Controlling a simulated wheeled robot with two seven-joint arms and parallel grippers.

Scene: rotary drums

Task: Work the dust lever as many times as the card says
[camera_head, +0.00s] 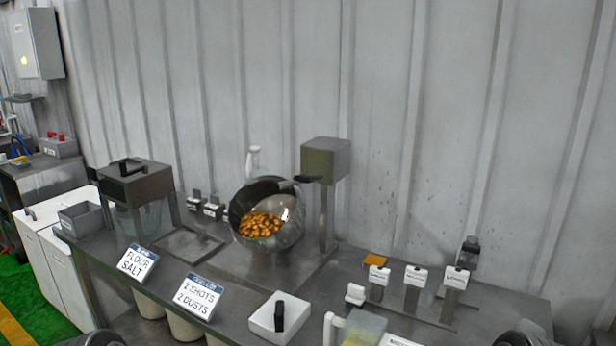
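A card (198,297) at the front edge of the bench reads "2 SHOTS 2 DUSTS". A tilted round drum (290,238) in the middle holds several orange-brown pieces (260,225). A grey-green box (326,160) stands on a post behind the drum, and a short black arm (308,179) juts from it over the drum's rim. Which part is the dust lever, I cannot tell for sure. Neither gripper shows; only dark rounded parts, probably of my arms, show at the bottom edge.
A dark box-shaped hopper (135,182) stands at left beside a grey bin (82,217). A white tray (283,322) with a black-handled item is at front centre. A ribbed wall closes the back.

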